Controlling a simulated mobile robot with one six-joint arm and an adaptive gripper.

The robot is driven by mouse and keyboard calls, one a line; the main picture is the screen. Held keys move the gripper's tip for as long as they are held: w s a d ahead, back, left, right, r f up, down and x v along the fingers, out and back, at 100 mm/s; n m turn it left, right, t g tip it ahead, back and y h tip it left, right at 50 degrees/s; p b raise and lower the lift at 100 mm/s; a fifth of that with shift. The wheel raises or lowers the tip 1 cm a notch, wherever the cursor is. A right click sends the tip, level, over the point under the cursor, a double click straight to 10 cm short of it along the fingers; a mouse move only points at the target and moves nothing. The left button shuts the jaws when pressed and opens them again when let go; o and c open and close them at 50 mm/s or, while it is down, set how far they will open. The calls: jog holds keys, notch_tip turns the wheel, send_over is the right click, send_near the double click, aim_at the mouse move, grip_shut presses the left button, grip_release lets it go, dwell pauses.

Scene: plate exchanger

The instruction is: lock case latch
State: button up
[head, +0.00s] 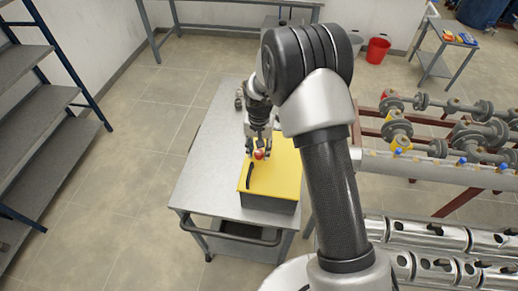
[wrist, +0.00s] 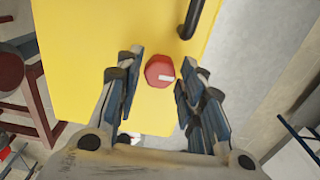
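The case (head: 271,203) has a dark body and a yellow lid, and it sits on a grey metal cart. The lid (wrist: 90,50) fills much of the wrist view. A red latch knob (wrist: 159,71) with a small white mark lies on the lid; it also shows in the head view (head: 260,154). A black handle (wrist: 193,18) is on the lid beside the knob. My gripper (wrist: 158,80) is open above the lid, with one finger on each side of the knob. A gap shows between the knob and both fingers in the wrist view.
The grey cart (head: 205,180) has bare top left of the case and a dark push bar at its front. Pipes with flanges and valves (head: 450,130) stand to the right. Blue-framed shelves (head: 40,100) are at the left. The floor between shelves and cart is clear.

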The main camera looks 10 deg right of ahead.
aim_at(259, 152)
jog(key=shift+r, duration=0.15)
notch_tip(259, 152, up, 12)
dwell(0.5)
dwell(0.4)
jog(key=s+d+r+n+t+b, duration=0.25)
jog(key=s+r+b, duration=0.25)
jog(key=s+r, duration=0.65)
jog(key=s+d+f+n+t+b, duration=0.1)
jog(key=s+f+b, duration=0.1)
jog(key=s, duration=0.7)
jog(key=s+d+f+t+b, duration=0.1)
jog(key=s+f+b, duration=0.2)
jog(key=s, duration=0.7)
jog(key=shift+s+f+n, duration=0.15)
jog(key=shift+n, duration=0.2)
